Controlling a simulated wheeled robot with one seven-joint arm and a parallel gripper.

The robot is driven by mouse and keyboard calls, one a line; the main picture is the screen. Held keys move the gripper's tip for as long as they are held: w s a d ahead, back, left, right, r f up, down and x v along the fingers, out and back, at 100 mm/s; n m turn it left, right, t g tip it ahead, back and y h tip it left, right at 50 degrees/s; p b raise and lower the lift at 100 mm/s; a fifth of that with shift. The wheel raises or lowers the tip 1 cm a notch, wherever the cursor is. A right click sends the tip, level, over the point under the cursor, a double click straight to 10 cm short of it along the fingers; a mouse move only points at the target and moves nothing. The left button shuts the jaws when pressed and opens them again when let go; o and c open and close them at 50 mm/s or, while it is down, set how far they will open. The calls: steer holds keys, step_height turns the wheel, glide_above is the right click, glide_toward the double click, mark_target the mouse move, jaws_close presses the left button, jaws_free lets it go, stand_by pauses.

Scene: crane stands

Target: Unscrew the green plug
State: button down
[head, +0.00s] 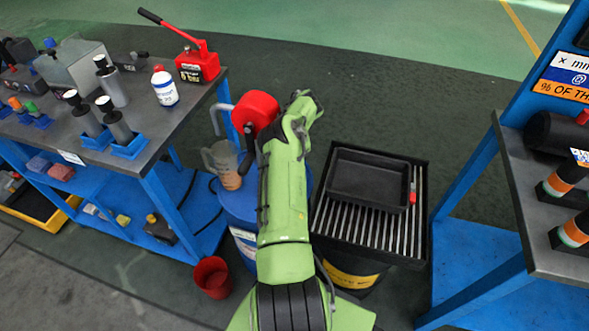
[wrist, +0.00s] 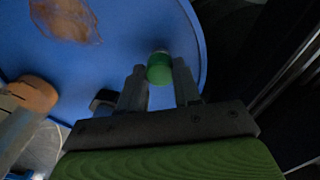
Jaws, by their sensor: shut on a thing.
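The green plug (wrist: 160,69) shows in the wrist view near the rim of the blue drum (wrist: 125,45). My gripper (wrist: 161,79) has one grey finger on each side of the plug and is shut on it. The plug's lower part is hard to make out in the dark. In the head view the same drum (head: 236,207) stands partly behind my green arm. The plug and my fingertips are hidden there.
A jug (head: 224,163) and a red pump (head: 256,112) stand at the drum. A black tray (head: 368,180) lies on a grated stand to the right. A red bucket (head: 212,277) is on the floor. Benches flank both sides. An orange-brown round part (wrist: 36,92) shows left of my gripper.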

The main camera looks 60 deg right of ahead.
steer(key=n, duration=0.5)
steer(key=shift+d, duration=0.1)
steer(key=shift+r, duration=0.1)
steer(key=n, duration=0.4)
steer(key=shift+r+p, duration=1.05)
steer(key=shift+r, duration=0.9)
